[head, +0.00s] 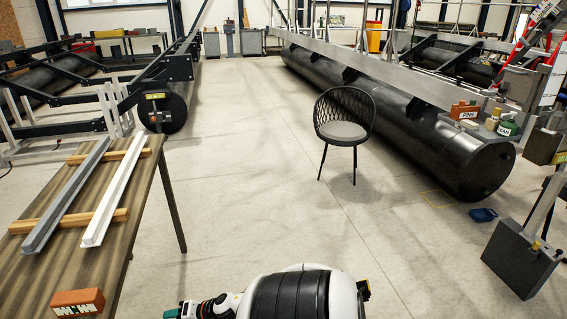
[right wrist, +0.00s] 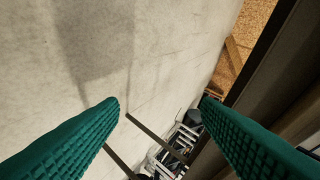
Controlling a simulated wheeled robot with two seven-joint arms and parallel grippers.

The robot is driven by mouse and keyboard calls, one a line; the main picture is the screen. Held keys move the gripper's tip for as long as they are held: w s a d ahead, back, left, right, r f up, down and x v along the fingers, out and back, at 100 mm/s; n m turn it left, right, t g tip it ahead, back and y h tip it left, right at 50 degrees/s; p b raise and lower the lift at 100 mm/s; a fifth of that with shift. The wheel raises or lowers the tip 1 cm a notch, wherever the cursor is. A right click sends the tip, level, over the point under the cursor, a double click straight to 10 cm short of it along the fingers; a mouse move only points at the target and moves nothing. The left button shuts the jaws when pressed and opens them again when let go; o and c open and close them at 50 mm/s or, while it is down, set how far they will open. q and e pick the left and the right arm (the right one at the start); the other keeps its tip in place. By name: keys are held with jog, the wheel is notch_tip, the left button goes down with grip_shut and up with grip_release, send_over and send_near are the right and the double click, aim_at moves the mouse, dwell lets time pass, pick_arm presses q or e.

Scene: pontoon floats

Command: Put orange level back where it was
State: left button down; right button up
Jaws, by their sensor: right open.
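One is an orange block (head: 77,303) with a white, dark-lettered label, lying on the near end of the wooden table (head: 150,215) at left. The other is a small orange piece (head: 464,110) with a white label on the near end of the right black pontoon. I cannot tell which is the level. My right gripper (right wrist: 160,108) is open and empty in its wrist view, its two teal fingers apart above pale floor beside a dark edge. A teal tip of my arm shows at the head view's bottom edge. My left gripper is not identifiable.
Two rails (head: 112,190) lie across wooden strips on the table. A black chair (head: 345,125) stands mid-floor. A black pontoon (head: 420,140) lies at right, a green canister (head: 507,125) on it. A blue item (head: 483,215) and grey box (head: 522,258) are at right.

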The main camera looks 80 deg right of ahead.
jog(key=s+a+f+m+g+h, duration=0.1)
jog(key=s+a+f+m+g, duration=0.1)
jog(key=s+f+m, duration=0.35)
jog(key=s+a+f+m+g, duration=0.25)
jog(key=s+f, duration=0.35)
jog(key=f, duration=0.3)
jog(key=s+a+f+m+g, duration=0.2)
jog(key=s+a+f+m, duration=0.2)
jog(key=s+a, duration=0.3)
jog(key=s+a+f+m+g+y, duration=0.1)
jog(key=s+a+f+m+g, duration=0.1)
jog(key=s+a+f, duration=0.3)
jog(key=s+a+f+m+g, duration=0.2)
jog(key=s+a+f+m, duration=0.2)
jog(key=s+a, duration=0.4)
jog(key=s+m, duration=0.1)
jog(key=s, duration=0.2)
jog(key=shift+a+f+m, duration=0.3)
jog(key=shift+a, duration=0.05)
jog(key=shift+s, duration=0.1)
